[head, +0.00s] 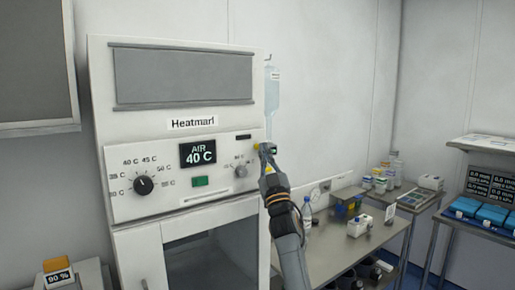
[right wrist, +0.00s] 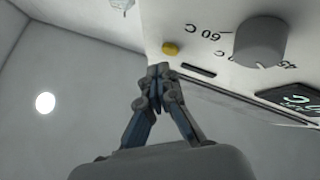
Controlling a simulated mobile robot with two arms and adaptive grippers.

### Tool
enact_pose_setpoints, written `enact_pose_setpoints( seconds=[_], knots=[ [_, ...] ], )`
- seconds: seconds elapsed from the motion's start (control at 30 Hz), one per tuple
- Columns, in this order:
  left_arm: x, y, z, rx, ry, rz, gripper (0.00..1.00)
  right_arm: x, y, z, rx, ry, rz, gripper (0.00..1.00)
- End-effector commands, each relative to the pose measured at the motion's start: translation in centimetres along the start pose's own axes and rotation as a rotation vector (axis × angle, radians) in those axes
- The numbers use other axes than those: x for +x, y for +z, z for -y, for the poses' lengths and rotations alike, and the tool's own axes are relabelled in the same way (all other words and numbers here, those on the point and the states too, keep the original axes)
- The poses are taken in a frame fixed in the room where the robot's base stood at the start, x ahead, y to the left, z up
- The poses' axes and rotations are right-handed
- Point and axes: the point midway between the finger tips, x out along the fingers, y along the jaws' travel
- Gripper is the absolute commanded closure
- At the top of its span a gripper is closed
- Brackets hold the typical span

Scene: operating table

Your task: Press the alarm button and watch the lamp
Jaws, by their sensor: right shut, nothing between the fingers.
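The white warming cabinet labelled "Heatmarl" has a control panel (head: 120,205) with a display (head: 199,152) reading "AIR 40 C". A small round yellow button (right wrist: 170,48) sits near the panel's edge in the right wrist view; in the head view it is mostly hidden by my right gripper (head: 266,151). The right gripper's fingertips (right wrist: 158,70) are shut and empty, close beside the yellow button; I cannot tell whether they touch. My left gripper is not in view.
A black dial (head: 143,185) and a grey knob (head: 240,171) stand out from the panel. An IV bag (head: 273,90) hangs behind the cabinet. A metal table (head: 335,248) with bottles stands at right. Another bench with blue boxes (head: 493,216) is farther right.

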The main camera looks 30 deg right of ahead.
Motion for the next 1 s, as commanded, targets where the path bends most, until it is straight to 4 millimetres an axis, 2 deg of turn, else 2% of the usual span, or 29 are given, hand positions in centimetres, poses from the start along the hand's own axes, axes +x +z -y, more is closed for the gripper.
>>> enact_pose_setpoints(
  seconds=[1.0],
  knots=[
    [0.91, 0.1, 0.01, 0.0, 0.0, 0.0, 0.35, 0.69, 0.51, 0.5, 0.0, 0.0, 0.0, 1.0]
  ],
)
